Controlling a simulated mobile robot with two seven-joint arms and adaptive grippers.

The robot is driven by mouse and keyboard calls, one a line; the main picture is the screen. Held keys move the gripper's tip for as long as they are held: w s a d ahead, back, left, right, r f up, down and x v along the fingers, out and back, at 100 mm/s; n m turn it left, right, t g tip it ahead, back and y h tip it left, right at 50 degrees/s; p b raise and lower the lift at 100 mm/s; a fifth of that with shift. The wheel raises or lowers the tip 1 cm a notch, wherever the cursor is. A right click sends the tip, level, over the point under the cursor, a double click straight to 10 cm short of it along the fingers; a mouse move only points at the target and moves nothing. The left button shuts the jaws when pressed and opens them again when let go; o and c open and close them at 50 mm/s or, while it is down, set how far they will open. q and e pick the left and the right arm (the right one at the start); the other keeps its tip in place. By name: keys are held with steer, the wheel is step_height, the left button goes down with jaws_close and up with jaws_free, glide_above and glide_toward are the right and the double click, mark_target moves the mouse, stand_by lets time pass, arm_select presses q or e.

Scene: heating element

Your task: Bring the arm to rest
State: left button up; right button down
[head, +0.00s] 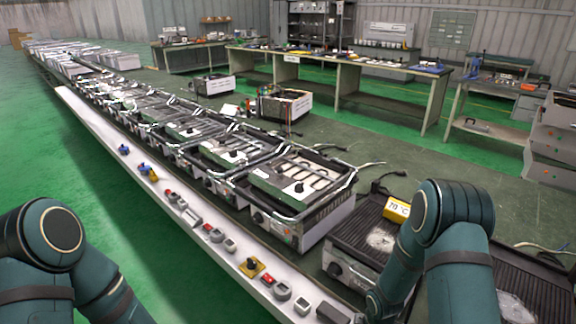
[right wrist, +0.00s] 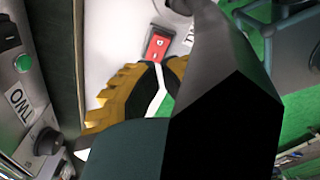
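In the head view my left arm (head: 50,235) enters at the lower left and my right arm (head: 452,212) at the lower right; both grippers lie outside that view. In the right wrist view my right gripper (right wrist: 158,68) has yellow ridged fingers with a narrow gap between them. White surface shows through the gap, and I see nothing held. A red switch (right wrist: 158,46) lies just beyond the fingertips on the white surface; I cannot tell whether they touch it. A large dark part of my own arm hides much of the lower right of this view.
A long white rail (head: 190,225) with several switches and knobs runs along the row of grill units (head: 295,180). A dark ribbed grill with a yellow display (head: 397,209) sits beside my right arm. Workbenches (head: 340,72) stand behind. Green floor left of the rail is clear.

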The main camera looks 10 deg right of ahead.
steer(key=s+a+r+m+y, duration=0.2)
steer(key=s+a+m, duration=0.3)
steer(key=a+m, duration=0.3)
steer(key=s+a+r+m+t+y, duration=0.1)
steer(key=s+a+m, duration=0.4)
steer(key=a+m, duration=0.2)
steer(key=shift+s+a+r+m+t+y, duration=0.15)
steer(key=shift+a+r+m+t+y, duration=0.2)
steer(key=shift+a, duration=0.9)
